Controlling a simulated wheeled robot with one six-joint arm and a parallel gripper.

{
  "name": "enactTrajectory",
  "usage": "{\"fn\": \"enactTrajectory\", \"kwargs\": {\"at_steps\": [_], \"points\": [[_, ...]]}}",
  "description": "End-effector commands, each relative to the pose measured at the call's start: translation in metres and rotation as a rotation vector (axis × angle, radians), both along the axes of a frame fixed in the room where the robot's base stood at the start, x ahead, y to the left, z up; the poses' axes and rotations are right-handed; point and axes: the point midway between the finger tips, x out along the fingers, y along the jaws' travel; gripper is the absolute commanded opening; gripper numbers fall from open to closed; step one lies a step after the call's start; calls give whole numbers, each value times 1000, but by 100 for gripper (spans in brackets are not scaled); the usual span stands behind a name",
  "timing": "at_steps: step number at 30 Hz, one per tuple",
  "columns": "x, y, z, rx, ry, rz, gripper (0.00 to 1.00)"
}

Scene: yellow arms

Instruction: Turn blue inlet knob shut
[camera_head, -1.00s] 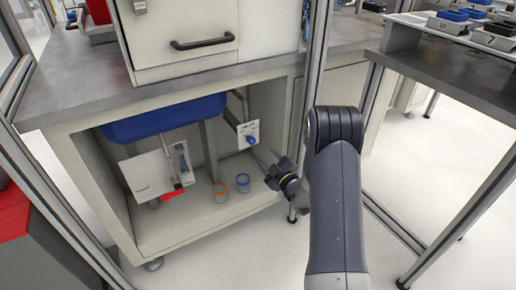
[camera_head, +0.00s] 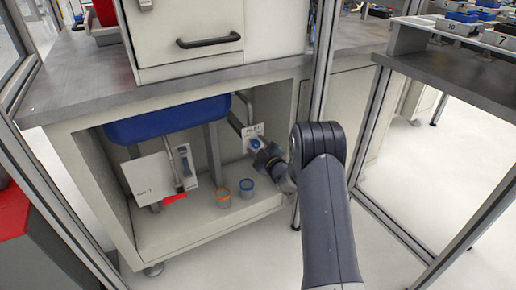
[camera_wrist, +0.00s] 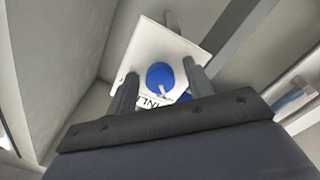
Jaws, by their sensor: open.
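The blue inlet knob (camera_wrist: 160,76) sits on a white plate (camera_wrist: 150,47) with partly hidden lettering. In the head view the knob (camera_head: 255,143) is at the right inside of the open cabinet, below a grey pipe. My gripper (camera_wrist: 157,80) is open, its two grey fingers on either side of the knob in the wrist view. I cannot tell whether the fingers touch it. In the head view my gripper (camera_head: 262,155) reaches in from the right and covers part of the plate.
A blue basin (camera_head: 165,118) hangs under the worktop. A white card (camera_head: 148,180) stands at the left inside the cabinet. An orange-rimmed cup (camera_head: 222,194) and a blue-rimmed cup (camera_head: 246,188) stand on the cabinet floor below my gripper. A frame post (camera_head: 322,60) is close to my arm.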

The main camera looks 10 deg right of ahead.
Motion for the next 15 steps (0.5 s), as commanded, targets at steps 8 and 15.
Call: {"fn": "enactTrajectory", "kwargs": {"at_steps": [8,15], "points": [[0,0,0,0,0,0,42],[0,0,0,0,0,0,22]]}}
